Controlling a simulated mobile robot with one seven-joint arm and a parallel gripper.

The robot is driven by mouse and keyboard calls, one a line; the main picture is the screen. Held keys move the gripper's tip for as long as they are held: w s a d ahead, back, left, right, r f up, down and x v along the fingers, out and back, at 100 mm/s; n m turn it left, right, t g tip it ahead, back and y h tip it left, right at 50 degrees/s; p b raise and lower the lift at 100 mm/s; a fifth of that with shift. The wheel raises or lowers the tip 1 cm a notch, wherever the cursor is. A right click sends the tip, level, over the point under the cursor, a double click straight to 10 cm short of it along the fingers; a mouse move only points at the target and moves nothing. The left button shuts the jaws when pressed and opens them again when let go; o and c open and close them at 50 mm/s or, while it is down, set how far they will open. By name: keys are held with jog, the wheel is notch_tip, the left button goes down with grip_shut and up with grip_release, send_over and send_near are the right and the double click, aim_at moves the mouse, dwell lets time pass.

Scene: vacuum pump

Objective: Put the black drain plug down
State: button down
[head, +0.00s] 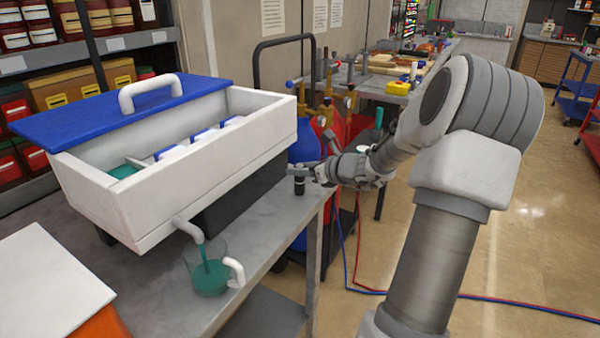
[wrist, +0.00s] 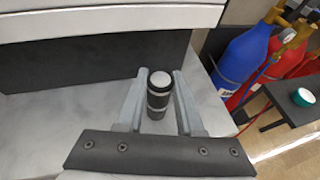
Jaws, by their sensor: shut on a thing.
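The black drain plug (wrist: 158,94) is a small upright black cylinder with light bands and a light top. My gripper (wrist: 158,85) is shut on it, with one finger on each side. In the head view, the plug (head: 299,186) is at the right end of the grey table, and my gripper (head: 301,172) reaches it from the right. The plug's lower end is at or just above the tabletop; I cannot tell whether it touches.
A white tank (head: 190,175) with a blue lid (head: 110,115) stands left of the plug. Its spout (head: 188,229) runs green liquid into a glass mug (head: 208,276) on the table (head: 262,225). Blue and red gas cylinders (wrist: 245,58) stand beyond the table's edge.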

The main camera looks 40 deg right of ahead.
jog(key=shift+f, duration=0.2)
jog(key=c, duration=0.5)
grip_release()
jog(key=shift+r, duration=0.1)
jog(key=shift+c, duration=0.2)
jog(key=shift+r, duration=0.3)
jog(key=p+v, duration=0.2)
jog(key=v, duration=1)
jog(key=shift+f, duration=0.25)
